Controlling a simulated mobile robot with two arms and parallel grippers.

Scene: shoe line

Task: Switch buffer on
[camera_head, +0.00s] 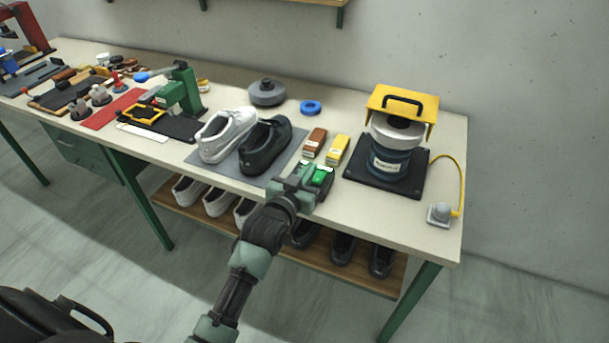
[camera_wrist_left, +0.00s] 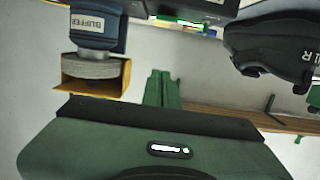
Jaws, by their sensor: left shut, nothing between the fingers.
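The buffer (camera_head: 390,163) stands on a black base plate at the right of the bench. It has a blue-grey body, a grey round pad and a yellow hood (camera_head: 403,103). In the left wrist view, the buffer (camera_wrist_left: 97,27) shows upside down at upper left. A small grey switch box (camera_head: 438,214) on a yellow cable lies near the bench's front right corner. My left gripper (camera_head: 308,183) is over the bench's front edge, left of the buffer and apart from it. In the left wrist view, its fingers (camera_wrist_left: 163,88) are together and empty. My right gripper is out of view.
A black shoe (camera_head: 265,145) and a white shoe (camera_head: 226,134) stand on a grey mat left of my gripper. Brown (camera_head: 314,143) and yellow (camera_head: 338,150) blocks lie behind it. A bright green item (camera_head: 320,177) is partly hidden by the gripper. Bench space before the buffer is clear.

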